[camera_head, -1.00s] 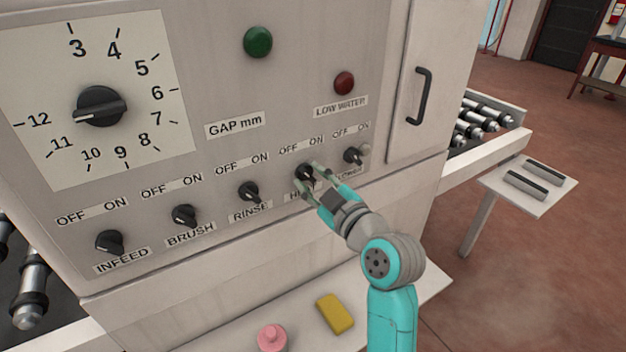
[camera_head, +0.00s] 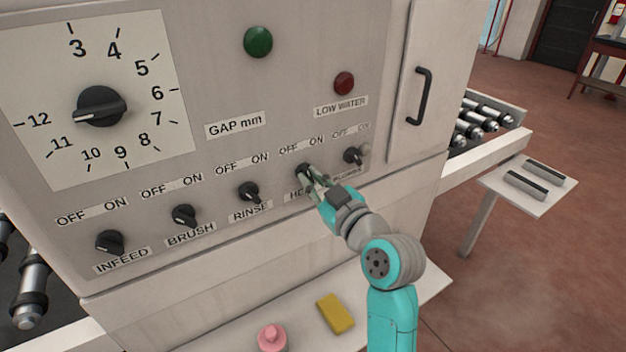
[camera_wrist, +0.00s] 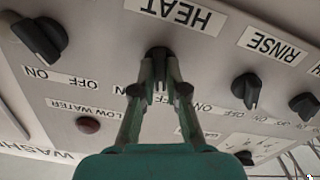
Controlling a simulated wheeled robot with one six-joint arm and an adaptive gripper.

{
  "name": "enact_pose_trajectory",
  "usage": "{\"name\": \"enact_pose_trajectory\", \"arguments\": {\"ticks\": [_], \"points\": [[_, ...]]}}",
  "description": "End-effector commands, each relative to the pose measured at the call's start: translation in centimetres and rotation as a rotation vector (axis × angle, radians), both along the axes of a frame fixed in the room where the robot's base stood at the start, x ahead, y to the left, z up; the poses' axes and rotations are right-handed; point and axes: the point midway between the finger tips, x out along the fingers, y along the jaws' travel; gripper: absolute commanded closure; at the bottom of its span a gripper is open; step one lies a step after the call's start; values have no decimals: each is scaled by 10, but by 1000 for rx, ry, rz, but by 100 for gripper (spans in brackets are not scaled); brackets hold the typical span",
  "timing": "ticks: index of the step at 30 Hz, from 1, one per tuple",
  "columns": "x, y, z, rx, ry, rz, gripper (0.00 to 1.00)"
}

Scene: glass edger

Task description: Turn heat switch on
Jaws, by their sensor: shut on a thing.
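The heat switch (camera_head: 304,171) is a black rotary knob on the grey panel, under its OFF and ON labels. My gripper (camera_head: 311,177) is shut on this knob, one finger on each side. In the wrist view the heat switch (camera_wrist: 159,54) sits between the fingertips of my gripper (camera_wrist: 160,70), below the upside-down HEAT label (camera_wrist: 176,14). The fingers hide most of the knob, so I cannot tell which way its pointer faces. In the head view the fingers cover part of the HEAT label.
The rinse switch (camera_head: 249,192) is left of my gripper and the blower switch (camera_head: 353,156) is close on the right. A door handle (camera_head: 423,96) is farther right. A shelf below holds a yellow sponge (camera_head: 335,313) and a pink-topped object (camera_head: 272,338).

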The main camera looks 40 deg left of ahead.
Motion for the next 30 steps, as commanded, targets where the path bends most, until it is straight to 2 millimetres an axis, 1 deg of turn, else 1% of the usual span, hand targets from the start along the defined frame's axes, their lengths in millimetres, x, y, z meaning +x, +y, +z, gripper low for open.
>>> {"name": "enact_pose_trajectory", "arguments": {"ticks": [18,24,30], "points": [[0,0,-1,221,537,0,100],[0,0,-1,282,684,0,100],[0,0,-1,327,792,-1,100]]}}
